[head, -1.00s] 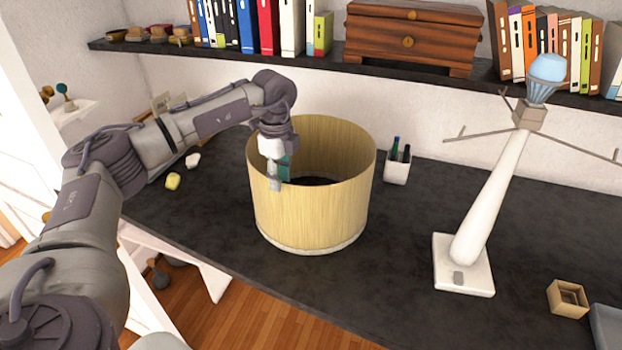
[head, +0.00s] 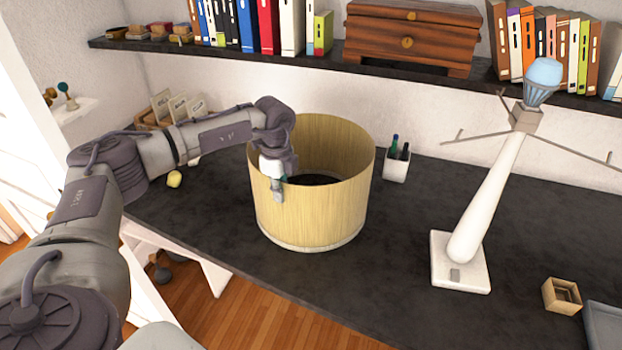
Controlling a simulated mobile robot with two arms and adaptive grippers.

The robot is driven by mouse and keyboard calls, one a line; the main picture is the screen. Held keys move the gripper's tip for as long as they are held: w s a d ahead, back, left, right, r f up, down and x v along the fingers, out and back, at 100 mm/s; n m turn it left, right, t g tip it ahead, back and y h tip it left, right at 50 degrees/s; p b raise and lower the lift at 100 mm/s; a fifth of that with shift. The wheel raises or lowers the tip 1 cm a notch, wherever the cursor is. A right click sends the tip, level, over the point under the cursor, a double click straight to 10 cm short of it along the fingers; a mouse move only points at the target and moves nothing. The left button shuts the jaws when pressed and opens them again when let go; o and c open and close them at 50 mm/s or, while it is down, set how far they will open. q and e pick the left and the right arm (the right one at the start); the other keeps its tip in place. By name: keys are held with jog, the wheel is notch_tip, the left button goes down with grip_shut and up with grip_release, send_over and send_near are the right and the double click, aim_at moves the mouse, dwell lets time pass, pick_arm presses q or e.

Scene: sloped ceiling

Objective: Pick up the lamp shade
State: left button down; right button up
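The lamp shade (head: 325,215) is a large, open-topped, straw-coloured cylinder standing upright on the dark desk. A white lamp base (head: 488,200) with a blue bulb and bare wire arms stands to its right. My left gripper (head: 280,188) points down at the shade's left front rim. One finger shows against the outside of the wall; the other is mostly hidden behind the rim, on the inner side. I cannot tell whether the fingers press on the wall. My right gripper is not in view.
A pen cup (head: 397,165) stands close behind the shade on the right. A small wooden box (head: 562,296) sits at the desk's right front. A shelf with books and a wooden chest (head: 412,38) runs above the desk. The desk between shade and lamp base is clear.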

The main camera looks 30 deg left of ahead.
pick_arm(q)
jog(key=shift+r, duration=0.1)
dwell(0.4)
jog(key=w+d+r+b, duration=0.3)
jog(key=d+r+b, duration=0.2)
jog(key=d+r, duration=0.6)
notch_tip(320, 180, up, 16)
jog(key=p, duration=1.2)
jog(key=shift+w, duration=0.35)
jog(key=shift+d, duration=0.1)
